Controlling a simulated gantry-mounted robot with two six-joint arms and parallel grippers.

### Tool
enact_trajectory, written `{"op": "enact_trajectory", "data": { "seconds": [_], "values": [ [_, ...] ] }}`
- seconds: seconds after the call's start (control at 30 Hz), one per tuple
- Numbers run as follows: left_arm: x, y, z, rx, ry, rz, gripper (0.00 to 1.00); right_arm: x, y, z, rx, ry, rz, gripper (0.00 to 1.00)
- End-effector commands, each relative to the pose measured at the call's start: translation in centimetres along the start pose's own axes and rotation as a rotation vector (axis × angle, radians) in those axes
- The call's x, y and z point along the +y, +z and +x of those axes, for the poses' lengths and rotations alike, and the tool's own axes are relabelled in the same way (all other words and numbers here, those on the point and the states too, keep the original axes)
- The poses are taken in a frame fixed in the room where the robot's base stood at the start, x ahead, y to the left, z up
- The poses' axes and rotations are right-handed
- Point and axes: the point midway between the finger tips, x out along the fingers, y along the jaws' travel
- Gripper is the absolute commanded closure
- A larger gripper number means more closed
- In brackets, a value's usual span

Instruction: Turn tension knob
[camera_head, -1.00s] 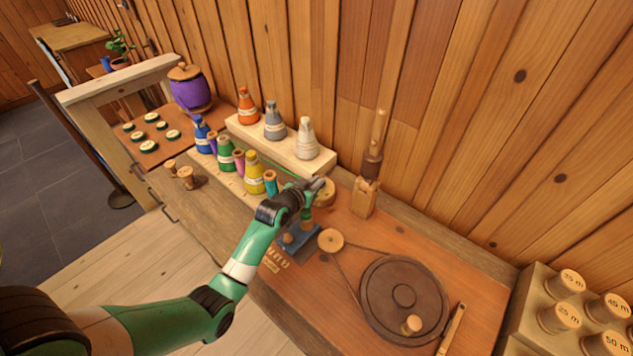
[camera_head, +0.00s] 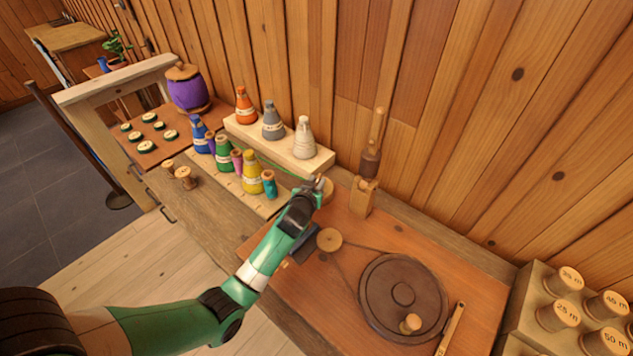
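My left gripper (camera_head: 322,184) reaches in over the winding board, its fingertips at a round wooden knob (camera_head: 328,190) behind the small blue stand. The wrist covers most of the stand (camera_head: 306,246) and part of the knob. The fingers are small and partly hidden, so I cannot tell if they are closed on the knob. A green thread (camera_head: 272,163) runs from the cones toward the knob. My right gripper is not in view.
Thread cones, including a yellow one (camera_head: 252,174), stand left of the gripper. A wooden post (camera_head: 363,195) rises just right of it. A small pulley (camera_head: 329,239) and a large dark wheel (camera_head: 403,297) lie to the right. Labelled spools (camera_head: 565,282) sit far right.

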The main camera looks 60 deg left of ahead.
Motion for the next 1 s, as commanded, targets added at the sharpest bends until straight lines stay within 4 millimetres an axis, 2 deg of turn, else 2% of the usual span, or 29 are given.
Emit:
{"op": "enact_trajectory", "data": {
  "seconds": [0.07,0.33,0.43,0.57,0.8,1.0],
  "values": [
    [0.0,0.0,0.0,0.001,0.0,0.0,0.57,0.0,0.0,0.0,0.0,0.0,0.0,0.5],
    [0.0,-0.1,-0.1,0.002,0.001,0.0,0.57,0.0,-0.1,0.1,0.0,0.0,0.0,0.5],
    [0.0,-0.3,-0.8,0.002,0.001,0.0,0.57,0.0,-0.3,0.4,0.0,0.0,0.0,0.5],
    [0.1,-0.4,-3.1,0.002,0.002,0.001,0.57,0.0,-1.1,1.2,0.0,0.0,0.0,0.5],
    [0.1,-0.4,-8.8,0.002,0.003,0.002,0.57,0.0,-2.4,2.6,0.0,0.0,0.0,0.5],
    [0.0,-0.1,-11.4,0.001,0.002,0.001,0.57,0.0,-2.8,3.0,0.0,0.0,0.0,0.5]
  ]
}}
